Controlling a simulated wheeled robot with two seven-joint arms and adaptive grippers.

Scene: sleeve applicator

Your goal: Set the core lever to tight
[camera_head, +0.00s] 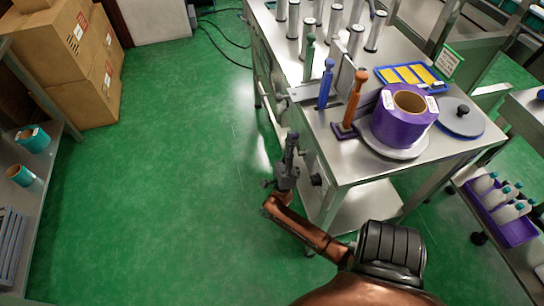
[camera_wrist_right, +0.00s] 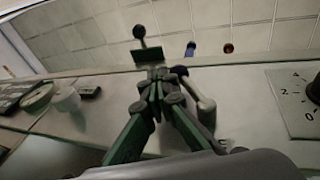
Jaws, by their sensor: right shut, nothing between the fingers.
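My right gripper (camera_head: 291,142) points up beside the left edge of the steel bench (camera_head: 345,172) in the head view. In the right wrist view its fingers (camera_wrist_right: 157,82) are shut together with nothing between them. Just right of the fingers there, a grey rounded bar with a dark knob-like end (camera_wrist_right: 205,108) stands close; it may be the core lever, but I cannot tell, nor whether it touches the gripper. A plate with printed marks, including a 0 (camera_wrist_right: 297,98), is at the right edge. The lever's setting is not readable. My left gripper is not in view.
On the bench, a purple roll (camera_head: 392,128) sits on a round base, near orange (camera_head: 355,98), blue (camera_head: 326,85) and green (camera_head: 309,57) posts. A blue tray (camera_head: 442,88) holds yellow pieces. Cardboard boxes (camera_head: 75,60) stand at left. The green floor is clear left of the bench.

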